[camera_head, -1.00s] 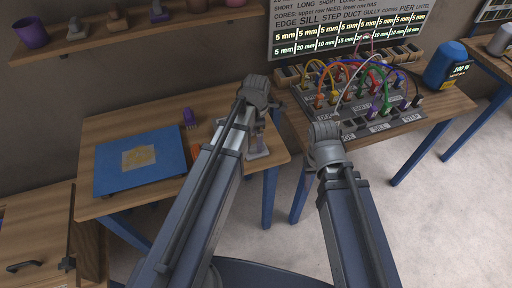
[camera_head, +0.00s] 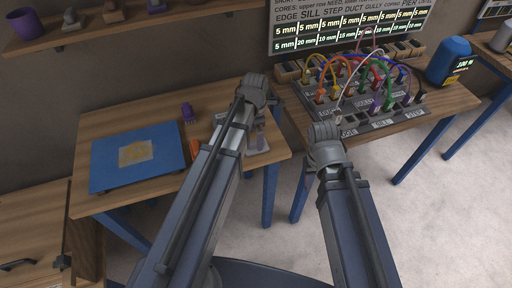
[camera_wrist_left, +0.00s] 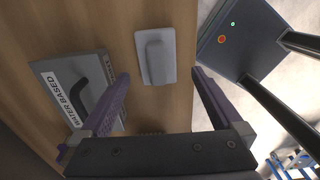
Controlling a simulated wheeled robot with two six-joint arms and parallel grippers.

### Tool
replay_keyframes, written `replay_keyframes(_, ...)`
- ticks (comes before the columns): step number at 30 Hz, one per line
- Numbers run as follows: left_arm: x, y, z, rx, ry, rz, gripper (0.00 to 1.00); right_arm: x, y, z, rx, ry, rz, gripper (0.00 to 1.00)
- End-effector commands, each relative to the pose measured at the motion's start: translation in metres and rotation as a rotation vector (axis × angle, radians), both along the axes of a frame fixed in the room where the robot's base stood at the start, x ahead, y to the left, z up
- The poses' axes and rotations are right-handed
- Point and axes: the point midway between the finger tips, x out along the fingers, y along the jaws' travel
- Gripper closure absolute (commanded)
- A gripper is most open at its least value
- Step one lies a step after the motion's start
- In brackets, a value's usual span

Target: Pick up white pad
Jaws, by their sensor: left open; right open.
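The white pad (camera_wrist_left: 155,55) is a pale rectangular plate with a raised grip, lying on the wooden table near its edge in the left wrist view. My left gripper (camera_wrist_left: 160,76) is open above the table, its two purple fingers on either side of the pad's lower end in that picture, with clear gaps and nothing held. In the head view, my left arm covers much of that table corner, and a pale patch of the pad (camera_head: 255,150) shows beside it. My right gripper is hidden beyond its arm in the head view.
A grey block labelled WATER BASED (camera_wrist_left: 75,90) lies left of the left finger. A rack with coloured cables (camera_head: 365,90) stands on the table to the right.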

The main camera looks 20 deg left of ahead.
Motion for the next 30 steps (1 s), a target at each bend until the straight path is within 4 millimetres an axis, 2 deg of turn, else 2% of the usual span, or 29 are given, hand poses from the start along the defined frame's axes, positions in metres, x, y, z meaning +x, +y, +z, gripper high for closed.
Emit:
replay_keyframes(1,0.002,0.0,-0.01,0.0,0.0,0.0,0.0,0.0,0.0,-0.01,0.0,0.0,0.0,0.5)
replay_keyframes(9,0.005,-0.001,-0.043,0.0,0.0,0.0,0.0,0.0,0.0,-0.043,0.0,0.0,0.0,0.5)
replay_keyframes(20,0.005,-0.001,-0.045,0.0,0.0,0.0,0.01,0.0,0.0,-0.045,0.0,0.0,0.0,0.5)
replay_keyframes(30,0.005,-0.001,-0.045,0.0,0.0,0.0,0.39,0.0,0.0,-0.045,0.0,0.0,0.0,0.5)
